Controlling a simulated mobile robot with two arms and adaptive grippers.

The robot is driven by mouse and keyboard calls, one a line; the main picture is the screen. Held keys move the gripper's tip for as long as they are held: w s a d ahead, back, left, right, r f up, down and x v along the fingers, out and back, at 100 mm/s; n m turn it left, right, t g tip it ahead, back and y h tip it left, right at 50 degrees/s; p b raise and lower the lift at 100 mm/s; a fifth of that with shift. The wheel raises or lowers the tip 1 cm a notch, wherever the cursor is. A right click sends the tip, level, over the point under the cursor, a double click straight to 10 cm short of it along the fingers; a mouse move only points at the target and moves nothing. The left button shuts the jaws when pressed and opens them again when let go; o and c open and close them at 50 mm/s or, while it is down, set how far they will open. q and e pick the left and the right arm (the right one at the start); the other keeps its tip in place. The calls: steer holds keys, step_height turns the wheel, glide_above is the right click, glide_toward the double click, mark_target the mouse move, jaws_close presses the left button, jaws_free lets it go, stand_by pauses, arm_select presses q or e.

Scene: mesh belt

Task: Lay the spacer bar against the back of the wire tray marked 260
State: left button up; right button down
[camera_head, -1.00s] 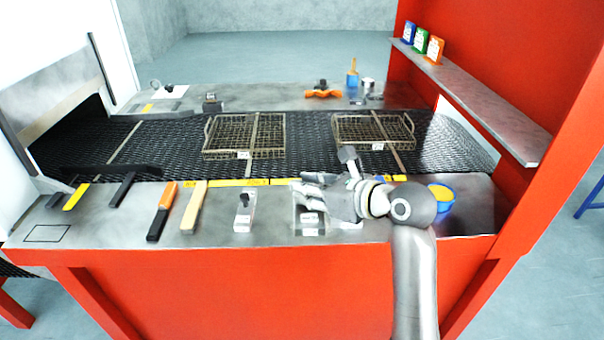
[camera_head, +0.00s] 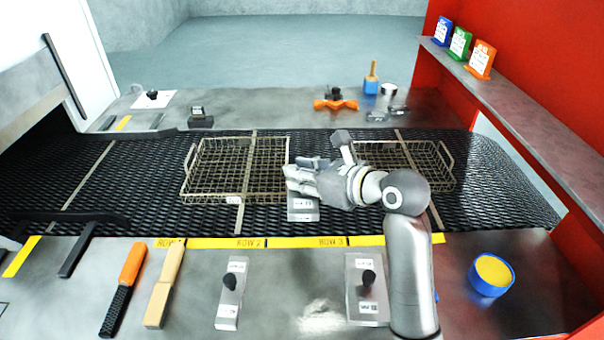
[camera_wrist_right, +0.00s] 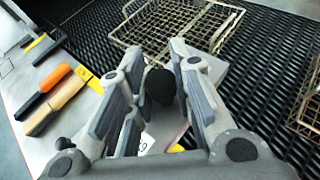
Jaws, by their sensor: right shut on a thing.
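My right gripper (camera_head: 302,172) is shut on the black knob (camera_wrist_right: 160,86) of a grey metal bar. This spacer bar (camera_head: 303,206) hangs below the fingers over the mesh belt, just right of the left wire tray (camera_head: 238,198). The bar carries white labels, too small to read. The left tray also shows in the wrist view (camera_wrist_right: 180,42), ahead of the fingers. The right wire tray (camera_head: 452,165) is partly hidden behind my right arm. A tag shows on the left tray's front, but I cannot read its number. My left gripper is not in view.
Two similar knobbed bars (camera_head: 230,302) (camera_head: 367,305) lie on the front bench. Orange and wooden-handled tools (camera_head: 125,280) lie left of them. A blue tub (camera_head: 490,277) stands right. A shelf (camera_head: 520,125) edges the right side. Open belt (camera_head: 120,190) lies left of the left tray.

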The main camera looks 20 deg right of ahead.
steer(key=w+d+f, duration=0.1)
steer(key=w+f, duration=0.1)
steer(key=w, duration=0.2)
steer(key=w+d+f, duration=0.1)
steer(key=w+f, duration=0.2)
steer(key=w, duration=0.1)
steer(key=w+d+f, duration=0.1)
steer(key=w+f, duration=0.2)
steer(key=w, duration=0.1)
steer(key=shift+w+d+f+p, duration=0.1)
steer(key=shift+d+f+p, duration=0.05)
steer(key=shift+d+p, duration=0.15)
steer(key=shift+w+d+f, duration=0.1)
steer(key=shift+w+f, duration=0.25)
steer(key=shift+f, duration=0.1)
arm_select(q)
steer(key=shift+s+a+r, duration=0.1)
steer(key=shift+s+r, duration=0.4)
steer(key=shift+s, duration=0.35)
arm_select(e)
steer(key=shift+f, duration=1.6)
steer(key=c, duration=1.7)
jaws_free()
steer(key=shift+f, duration=0.2)
steer(key=shift+o, duration=0.7)
